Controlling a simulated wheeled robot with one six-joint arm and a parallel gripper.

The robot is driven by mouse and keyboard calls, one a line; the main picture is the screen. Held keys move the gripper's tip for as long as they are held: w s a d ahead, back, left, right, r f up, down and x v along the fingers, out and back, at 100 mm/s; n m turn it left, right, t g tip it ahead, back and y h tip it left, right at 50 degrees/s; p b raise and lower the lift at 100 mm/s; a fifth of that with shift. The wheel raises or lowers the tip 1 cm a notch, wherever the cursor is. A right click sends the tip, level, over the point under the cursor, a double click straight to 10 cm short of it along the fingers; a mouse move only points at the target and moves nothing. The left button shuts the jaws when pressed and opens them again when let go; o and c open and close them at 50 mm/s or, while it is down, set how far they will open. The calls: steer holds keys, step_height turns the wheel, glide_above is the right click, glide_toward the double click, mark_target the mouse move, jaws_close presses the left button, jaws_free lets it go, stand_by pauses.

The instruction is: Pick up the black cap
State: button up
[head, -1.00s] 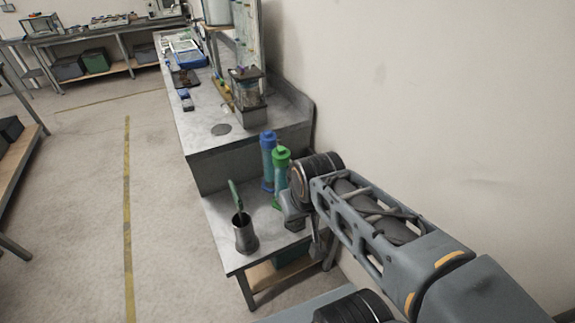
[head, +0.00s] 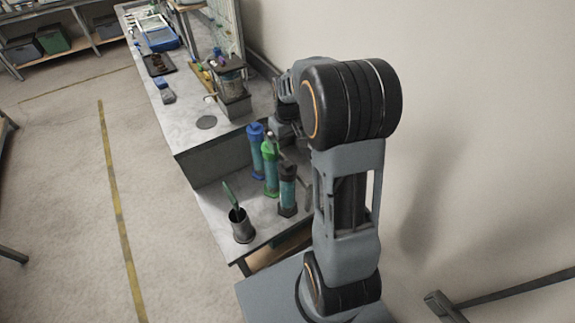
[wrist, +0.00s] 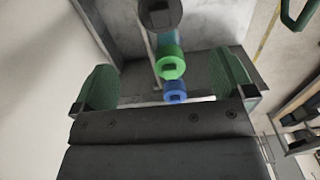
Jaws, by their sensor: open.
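The black cap (head: 288,169) tops the nearest of three bottles standing in a row on the low grey bench. In the wrist view the black cap (wrist: 160,13) is at the top edge, seen from above. The green cap (wrist: 171,66) and blue cap (wrist: 175,91) are below it in that picture. My gripper (wrist: 164,66) is open, with its green-padded fingers wide apart and nothing held. The black cap lies beyond the fingertips in the picture, not between them. In the head view my arm hides most of the gripper.
The green bottle (head: 270,170) and blue bottle (head: 256,152) stand close behind the black-capped one. A dark metal cup (head: 242,227) with a green-handled tool is at the bench's front left. The wall (head: 460,110) is close on the right. A higher counter (head: 185,125) rises behind.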

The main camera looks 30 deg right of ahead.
mark_target(287, 164)
step_height(287, 164, down, 7)
steer(key=shift+r+p, duration=0.2)
steer(key=shift+p, duration=0.15)
steer(key=shift+s+f+p, duration=0.1)
steer(key=shift+f+p, duration=0.3)
steer(key=shift+f, duration=0.15)
steer(key=shift+f+p, duration=0.6)
steer(key=shift+f, duration=1.5)
steer(key=shift+c, duration=0.4)
steer(key=c, duration=0.9)
